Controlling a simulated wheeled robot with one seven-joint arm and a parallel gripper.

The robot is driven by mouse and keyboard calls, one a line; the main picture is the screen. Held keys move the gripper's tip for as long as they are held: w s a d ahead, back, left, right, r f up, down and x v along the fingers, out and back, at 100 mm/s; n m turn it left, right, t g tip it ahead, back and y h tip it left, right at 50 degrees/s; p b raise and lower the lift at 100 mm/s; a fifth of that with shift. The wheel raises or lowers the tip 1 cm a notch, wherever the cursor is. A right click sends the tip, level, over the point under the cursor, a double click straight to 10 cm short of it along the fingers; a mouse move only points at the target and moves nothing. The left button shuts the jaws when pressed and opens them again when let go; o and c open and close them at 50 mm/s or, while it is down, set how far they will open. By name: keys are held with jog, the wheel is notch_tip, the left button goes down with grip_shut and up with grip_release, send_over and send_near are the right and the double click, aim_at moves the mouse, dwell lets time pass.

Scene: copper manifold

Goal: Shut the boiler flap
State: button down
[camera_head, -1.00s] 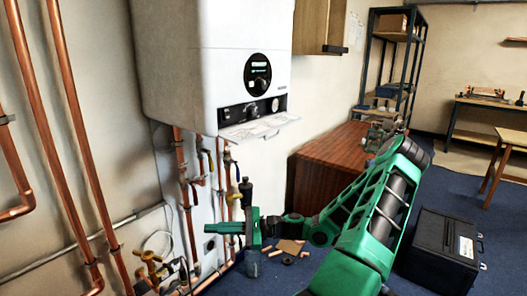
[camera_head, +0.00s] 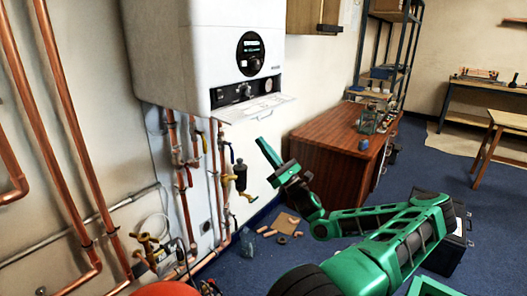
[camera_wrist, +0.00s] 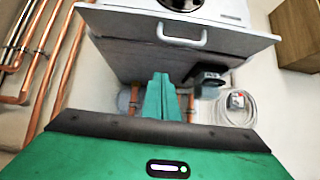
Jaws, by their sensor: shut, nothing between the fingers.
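The white boiler (camera_head: 200,50) hangs on the wall, with a dark round display above a control strip. Its flap (camera_head: 255,108) is open at the bottom of the front and sticks out nearly level, with a loop handle near its outer edge. In the wrist view the flap (camera_wrist: 100,24) spans the upper part, and its pale handle (camera_wrist: 181,40) faces me. My gripper (camera_head: 262,143) is shut and empty, below the flap and pointing up toward it. A gap shows between the fingertips and the flap. The green fingers (camera_wrist: 160,82) also show in the wrist view.
Copper pipes (camera_head: 62,120) run up the wall at left, and valves (camera_head: 240,178) hang below the boiler. A wooden cabinet (camera_head: 325,150) stands to the right of my gripper. Small parts (camera_head: 285,225) lie on the blue floor. The air before the flap is clear.

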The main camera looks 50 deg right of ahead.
aim_at(260, 112)
notch_tip(260, 112, up, 6)
jog(key=w, duration=0.1)
dwell(0.6)
jog(key=shift+a, duration=0.1)
jog(key=shift+a+r, duration=0.1)
jog(key=shift+r, duration=0.05)
jog(key=shift+s+g, duration=0.1)
jog(key=shift+g, duration=0.3)
